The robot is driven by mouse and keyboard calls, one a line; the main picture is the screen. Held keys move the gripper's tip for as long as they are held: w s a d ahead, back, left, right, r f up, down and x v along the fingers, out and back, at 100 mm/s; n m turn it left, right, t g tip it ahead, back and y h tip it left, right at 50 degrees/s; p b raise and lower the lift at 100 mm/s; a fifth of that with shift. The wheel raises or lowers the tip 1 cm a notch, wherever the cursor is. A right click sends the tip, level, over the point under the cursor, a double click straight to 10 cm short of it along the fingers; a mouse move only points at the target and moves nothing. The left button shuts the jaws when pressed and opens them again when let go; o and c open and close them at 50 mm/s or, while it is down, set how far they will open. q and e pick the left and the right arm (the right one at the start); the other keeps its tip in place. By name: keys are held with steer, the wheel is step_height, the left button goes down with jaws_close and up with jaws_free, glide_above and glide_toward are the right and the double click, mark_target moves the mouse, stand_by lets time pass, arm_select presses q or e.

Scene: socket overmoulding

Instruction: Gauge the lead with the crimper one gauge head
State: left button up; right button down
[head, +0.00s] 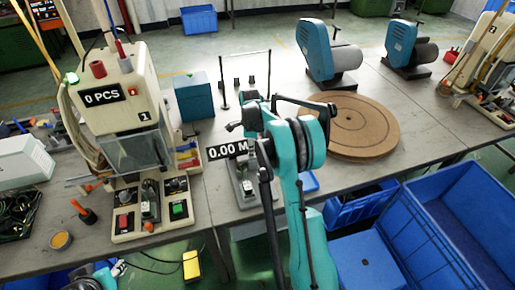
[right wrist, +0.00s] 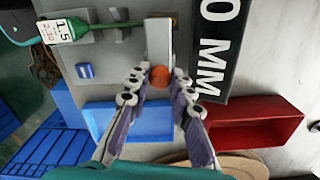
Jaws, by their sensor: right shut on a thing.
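My right gripper (right wrist: 157,82) is closed around an orange-red ball knob (right wrist: 160,76) on a pale upright block of the gauge head. The gauge display (right wrist: 215,45) stands beside the block; in the head view the display (head: 227,150) reads 0.00 M, its end hidden by my right arm. A green-and-white tag (right wrist: 62,31) marked 1.5 and 2.30, with a green lead curving from it, lies at the gauge's grey base (right wrist: 100,60). The crimper (head: 115,95), marked 1, shows 0 PCS. Of my left arm, only a small part shows at the bottom left; its fingers are unclear.
A red bin (right wrist: 255,122) and a blue bin (right wrist: 150,122) lie near the gauge in the wrist view. A round brown board (head: 365,128) lies right of my right arm. Large blue crates (head: 470,190) stand at the right front. Tools and cables lie left of the crimper.

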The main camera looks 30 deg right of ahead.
mark_target(247, 156)
steer(key=shift+w+a, duration=0.2)
steer(key=shift+a, duration=0.65)
steer(key=c, duration=1.3)
jaws_free()
steer(key=shift+a, duration=0.1)
steer(key=shift+c, duration=0.2)
steer(key=shift+r, duration=0.25)
step_height(247, 156, up, 11)
steer(key=shift+r, duration=0.2)
